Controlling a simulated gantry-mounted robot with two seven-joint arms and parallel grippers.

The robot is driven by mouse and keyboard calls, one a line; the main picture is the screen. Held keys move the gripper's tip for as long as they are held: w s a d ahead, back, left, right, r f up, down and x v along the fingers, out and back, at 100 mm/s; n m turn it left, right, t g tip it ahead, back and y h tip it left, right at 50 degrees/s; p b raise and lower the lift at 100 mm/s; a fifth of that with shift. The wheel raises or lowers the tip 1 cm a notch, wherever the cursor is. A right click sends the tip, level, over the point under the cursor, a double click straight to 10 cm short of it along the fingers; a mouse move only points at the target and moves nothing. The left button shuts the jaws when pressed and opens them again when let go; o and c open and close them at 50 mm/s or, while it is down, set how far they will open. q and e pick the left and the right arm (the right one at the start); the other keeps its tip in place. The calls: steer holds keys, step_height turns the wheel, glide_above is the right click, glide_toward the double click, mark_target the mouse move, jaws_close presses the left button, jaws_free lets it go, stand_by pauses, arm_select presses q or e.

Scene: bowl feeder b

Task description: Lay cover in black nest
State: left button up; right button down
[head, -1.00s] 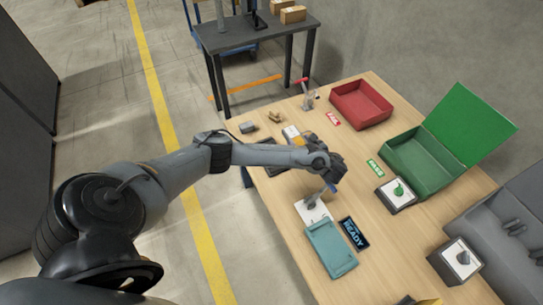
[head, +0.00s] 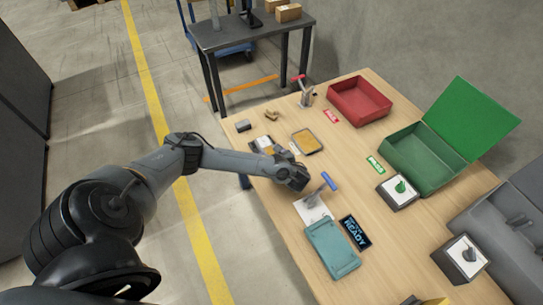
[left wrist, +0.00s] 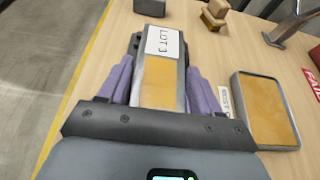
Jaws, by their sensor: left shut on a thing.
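My left gripper (head: 279,152) is at the left part of the table. In the left wrist view its purple fingers (left wrist: 161,84) are shut on the long sides of a grey-rimmed cover (left wrist: 159,92) with an orange panel and a white "LOT 3" label. The cover also shows in the head view (head: 264,145). Dark edges of the black nest (left wrist: 135,43) show around the cover's far end. The cover lies over the nest; I cannot tell if it is seated or just above. The fingers and palm hide its near end. My right gripper is not in view.
A grey-rimmed orange tray (head: 307,141) lies just right of the gripper. A grey block (head: 243,125), a brass-coloured part (head: 271,115) and a red-handled clamp (head: 305,92) stand behind. A teal tray (head: 332,250) and blue-handled tool (head: 328,182) lie nearer. Red (head: 359,101) and green (head: 421,160) bins stand right.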

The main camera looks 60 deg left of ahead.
arm_select(q)
steer(key=shift+f, duration=0.5)
steer(key=shift+r, duration=0.1)
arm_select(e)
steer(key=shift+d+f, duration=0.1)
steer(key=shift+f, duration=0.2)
arm_select(q)
steer(key=shift+f, duration=0.2)
steer(key=o, duration=1.3)
steer(key=shift+r, duration=0.1)
steer(key=shift+d+r, duration=0.15)
steer(key=shift+r, duration=0.05)
steer(key=p+v, duration=0.7)
steer(key=v, duration=0.3)
steer(key=shift+d+r, duration=0.1)
steer(key=shift+d, duration=0.1)
steer(key=shift+d+r, duration=0.1)
steer(key=shift+d, duration=0.5)
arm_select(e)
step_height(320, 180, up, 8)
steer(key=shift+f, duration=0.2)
